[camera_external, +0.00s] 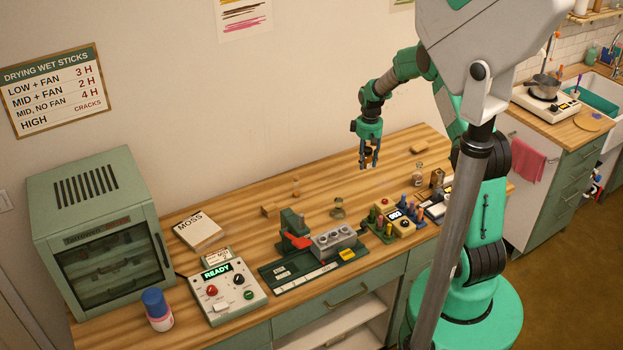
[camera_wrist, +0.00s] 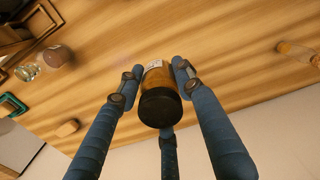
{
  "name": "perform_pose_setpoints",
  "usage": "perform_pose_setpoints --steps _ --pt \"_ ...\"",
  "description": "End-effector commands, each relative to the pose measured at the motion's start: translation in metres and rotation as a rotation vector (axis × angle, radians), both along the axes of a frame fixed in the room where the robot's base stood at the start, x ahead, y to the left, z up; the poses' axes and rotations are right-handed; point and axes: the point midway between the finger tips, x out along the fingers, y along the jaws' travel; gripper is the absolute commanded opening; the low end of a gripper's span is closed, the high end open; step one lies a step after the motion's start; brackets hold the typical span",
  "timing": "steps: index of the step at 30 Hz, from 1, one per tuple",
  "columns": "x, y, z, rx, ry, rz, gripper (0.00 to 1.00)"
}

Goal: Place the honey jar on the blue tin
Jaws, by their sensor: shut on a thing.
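My gripper (camera_external: 369,158) is in the air above the back right part of the wooden table. Its fingers are closed around a small amber jar with a dark lid, the honey jar (camera_wrist: 158,80). In the wrist view the jar sits between the blue fingers of my gripper (camera_wrist: 155,85), with its dark lid toward the camera and part of a pale label showing. In the external view the jar (camera_external: 370,153) is small and partly covered by the fingers. I cannot pick out a blue tin with certainty in either view.
A drying cabinet (camera_external: 95,225), a blue-capped bottle (camera_external: 157,310), a control box (camera_external: 222,292) and a green press (camera_external: 293,235) stand on the left and middle. The back of the table is mostly clear.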

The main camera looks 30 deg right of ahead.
Motion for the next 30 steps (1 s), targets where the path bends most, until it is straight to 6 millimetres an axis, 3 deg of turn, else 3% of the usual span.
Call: perform_pose_setpoints --steps 1,14,30 --pt "0.005 0.019 0.004 0.0 0.0 0.03 0.06" --pt "0.027 0.166 0.019 0.0 -0.002 0.261 0.06" --pt "0.01 0.352 0.038 0.0 -0.005 0.549 0.06"
